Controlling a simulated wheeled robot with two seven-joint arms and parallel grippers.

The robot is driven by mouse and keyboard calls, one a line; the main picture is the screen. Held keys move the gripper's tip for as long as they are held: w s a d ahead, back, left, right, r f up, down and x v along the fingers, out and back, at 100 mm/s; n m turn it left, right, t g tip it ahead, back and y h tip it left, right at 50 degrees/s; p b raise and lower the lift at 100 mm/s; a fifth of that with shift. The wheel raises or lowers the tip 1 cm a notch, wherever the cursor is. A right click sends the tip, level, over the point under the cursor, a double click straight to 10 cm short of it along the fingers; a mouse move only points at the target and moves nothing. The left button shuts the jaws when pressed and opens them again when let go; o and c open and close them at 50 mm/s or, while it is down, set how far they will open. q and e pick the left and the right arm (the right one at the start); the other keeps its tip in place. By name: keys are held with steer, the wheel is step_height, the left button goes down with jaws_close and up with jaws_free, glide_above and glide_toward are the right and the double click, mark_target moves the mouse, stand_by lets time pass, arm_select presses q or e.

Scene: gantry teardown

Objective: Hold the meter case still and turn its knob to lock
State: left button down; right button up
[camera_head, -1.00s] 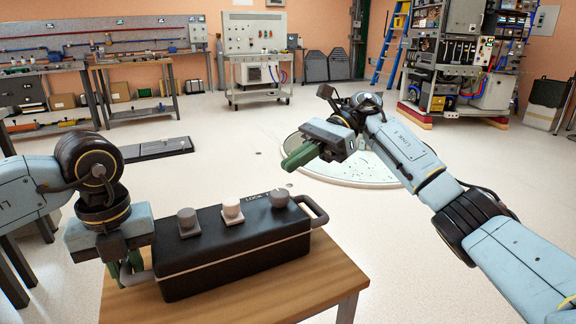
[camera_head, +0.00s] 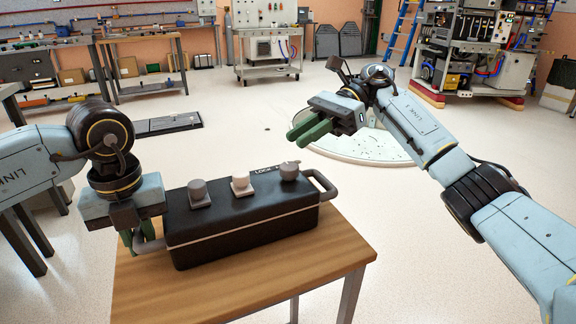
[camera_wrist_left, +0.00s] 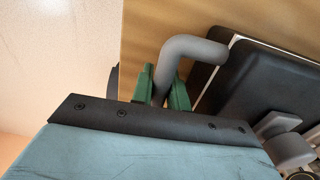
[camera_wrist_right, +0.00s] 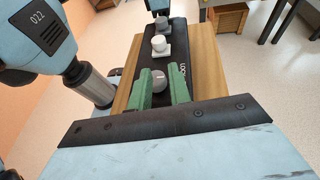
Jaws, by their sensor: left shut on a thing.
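The black meter case (camera_head: 245,228) lies on a small wooden table. It has three knobs on top: a dark grey one at the left (camera_head: 198,190), a pale one in the middle (camera_head: 241,182) and a grey one at the right (camera_head: 289,170), by the "LOCK" lettering. My left gripper (camera_head: 143,240) is shut on the case's left handle (camera_wrist_left: 190,50), seen between its green fingers in the left wrist view. My right gripper (camera_head: 309,127) is open and empty, above and behind the right knob. In the right wrist view that knob (camera_wrist_right: 158,86) appears between the open fingers.
The wooden table top (camera_head: 310,258) is bare in front of the case. The case's right handle (camera_head: 322,184) is free. A round floor plate (camera_head: 365,145) lies behind the right arm. Benches, a cart (camera_head: 268,62) and a rack stand further back.

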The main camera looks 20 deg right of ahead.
steer(key=o, duration=0.7)
steer(key=a+r+m+h, duration=0.1)
steer(key=a, duration=0.1)
steer(key=a+m, duration=0.1)
steer(key=a+r+m+g+h, duration=0.1)
steer(key=a+m, duration=0.1)
steer(key=shift+s+a+r+h, duration=0.15)
steer(key=shift+a+r+h, duration=0.15)
steer(key=a+r+m+h, duration=0.2)
steer(key=a+m+h, duration=0.15)
steer(key=m, duration=0.25)
step_height(320, 180, up, 3)
steer(key=m+t+h, duration=0.3)
steer(key=m+h, duration=0.5)
steer(key=m, duration=1.4)
glide_above(289, 165)
step_height(289, 165, down, 11)
steer(key=shift+r, duration=0.1)
